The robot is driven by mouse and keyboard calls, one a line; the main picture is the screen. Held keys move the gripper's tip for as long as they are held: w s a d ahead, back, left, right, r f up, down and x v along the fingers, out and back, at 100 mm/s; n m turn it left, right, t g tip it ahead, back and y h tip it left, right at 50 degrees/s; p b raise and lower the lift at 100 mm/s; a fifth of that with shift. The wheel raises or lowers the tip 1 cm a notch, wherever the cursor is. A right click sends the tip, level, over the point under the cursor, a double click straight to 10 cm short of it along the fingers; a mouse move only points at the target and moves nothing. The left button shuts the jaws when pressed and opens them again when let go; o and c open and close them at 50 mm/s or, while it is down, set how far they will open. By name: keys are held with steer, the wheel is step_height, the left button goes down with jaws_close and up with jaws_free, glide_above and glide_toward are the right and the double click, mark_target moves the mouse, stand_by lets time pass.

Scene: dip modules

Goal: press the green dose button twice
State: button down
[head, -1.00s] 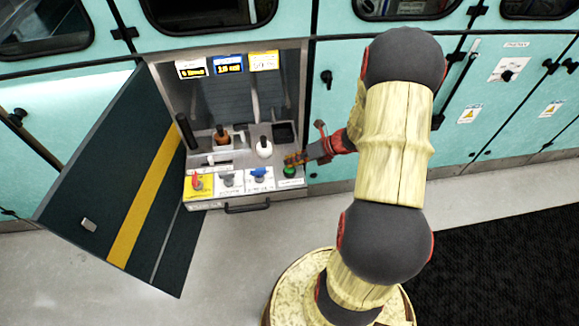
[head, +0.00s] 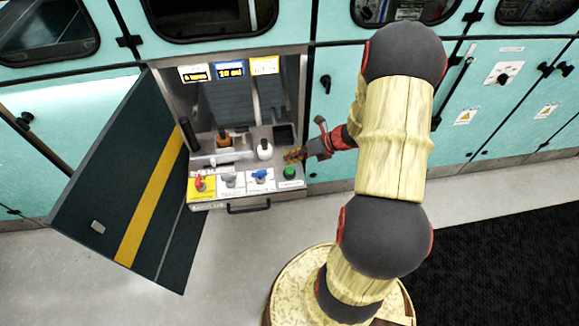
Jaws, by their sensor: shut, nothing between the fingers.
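The green dose button (head: 289,172) is at the right end of a panel on the dosing unit's pull-out shelf, fully in sight. My gripper (head: 292,156) is shut and empty.
A dark open door (head: 115,190) hangs at left.

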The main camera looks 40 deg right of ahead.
steer(key=shift+r+p, duration=1.15)
steer(key=shift+r, duration=0.35)
steer(key=shift+f, duration=0.1)
stand_by(0.6)
